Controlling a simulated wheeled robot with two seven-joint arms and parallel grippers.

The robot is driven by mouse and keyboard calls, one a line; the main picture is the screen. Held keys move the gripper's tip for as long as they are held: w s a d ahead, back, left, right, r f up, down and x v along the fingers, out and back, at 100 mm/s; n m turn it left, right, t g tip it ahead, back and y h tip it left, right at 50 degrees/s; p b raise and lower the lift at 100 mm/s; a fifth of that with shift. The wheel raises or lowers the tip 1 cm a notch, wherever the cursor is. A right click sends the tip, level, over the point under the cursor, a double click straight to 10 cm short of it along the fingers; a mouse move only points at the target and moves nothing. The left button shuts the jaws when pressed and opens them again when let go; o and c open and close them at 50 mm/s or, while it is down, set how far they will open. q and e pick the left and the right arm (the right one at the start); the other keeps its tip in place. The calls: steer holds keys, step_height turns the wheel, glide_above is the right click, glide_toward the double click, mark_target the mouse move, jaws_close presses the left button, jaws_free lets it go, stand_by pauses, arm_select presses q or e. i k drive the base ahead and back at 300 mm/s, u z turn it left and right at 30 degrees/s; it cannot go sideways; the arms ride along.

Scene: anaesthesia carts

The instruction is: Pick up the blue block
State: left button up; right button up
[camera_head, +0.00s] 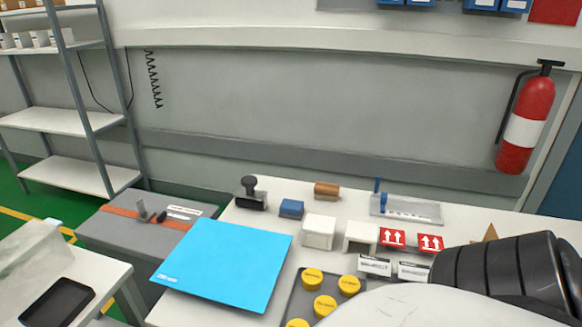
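The blue block (291,208) is small and dark blue, and sits on the white table near its back left part. It stands between a black-handled stamp (251,194) on its left and a white box (319,232) on its right. Nothing covers it from this view. Part of my own arm, black and ribbed, shows at the lower right, but no gripper fingers are visible. Neither gripper is in view.
A bright blue sheet (222,265) lies in front of the block. A brown cylinder (327,191) lies behind it. A tray with yellow-capped items (312,279) is in front. Red arrow labels (393,238) and a clear tray (406,210) are to the right.

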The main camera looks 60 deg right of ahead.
mark_target(290, 209)
steer(key=z, duration=1.75)
